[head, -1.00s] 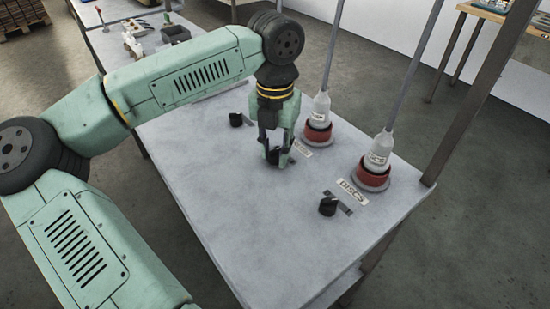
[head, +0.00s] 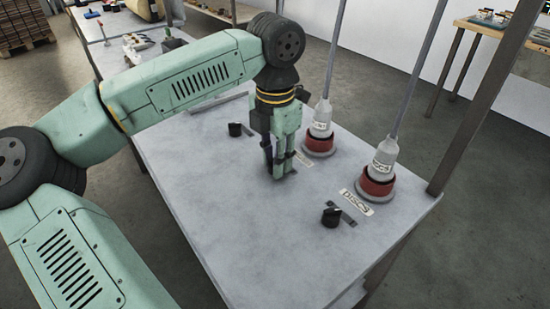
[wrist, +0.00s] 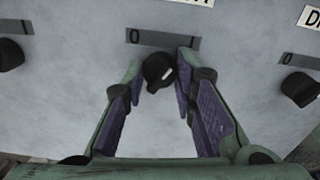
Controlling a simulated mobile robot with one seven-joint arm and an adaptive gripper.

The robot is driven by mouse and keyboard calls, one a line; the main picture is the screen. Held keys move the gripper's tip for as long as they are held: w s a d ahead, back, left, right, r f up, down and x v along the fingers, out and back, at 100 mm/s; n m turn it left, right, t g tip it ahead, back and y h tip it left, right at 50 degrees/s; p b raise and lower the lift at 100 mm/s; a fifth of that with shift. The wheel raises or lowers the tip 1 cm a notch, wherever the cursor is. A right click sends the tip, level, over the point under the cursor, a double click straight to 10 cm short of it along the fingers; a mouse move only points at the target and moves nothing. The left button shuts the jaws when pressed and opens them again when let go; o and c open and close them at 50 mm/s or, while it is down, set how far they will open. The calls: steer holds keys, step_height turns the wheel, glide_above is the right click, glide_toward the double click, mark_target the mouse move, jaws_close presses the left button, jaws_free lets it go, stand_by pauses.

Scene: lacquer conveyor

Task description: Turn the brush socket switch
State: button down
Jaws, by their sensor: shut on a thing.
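A black rotary switch knob (wrist: 157,71) stands on the grey tabletop between my fingertips in the wrist view. A dark strip (wrist: 178,40) marked 0 and 1 lies just beyond it. The white label (wrist: 196,2) above is cut off, so I cannot read its name in full. My gripper (wrist: 162,68) is shut on this knob, pointing down; the right fingertip is close against it. In the head view my gripper (head: 280,170) stands upright over the middle switch, and its fingers largely hide the knob. A white line shows on the knob's right side.
Other black knobs stand left (head: 235,129) and right (head: 331,217), the right one by a DISCS label (head: 357,202). The front of the tabletop (head: 240,220) is clear.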

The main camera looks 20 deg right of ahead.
steer(key=c, duration=1.3)
jaws_free()
step_height(320, 180, up, 12)
steer(key=shift+r, duration=0.1)
steer(key=shift+d, duration=0.1)
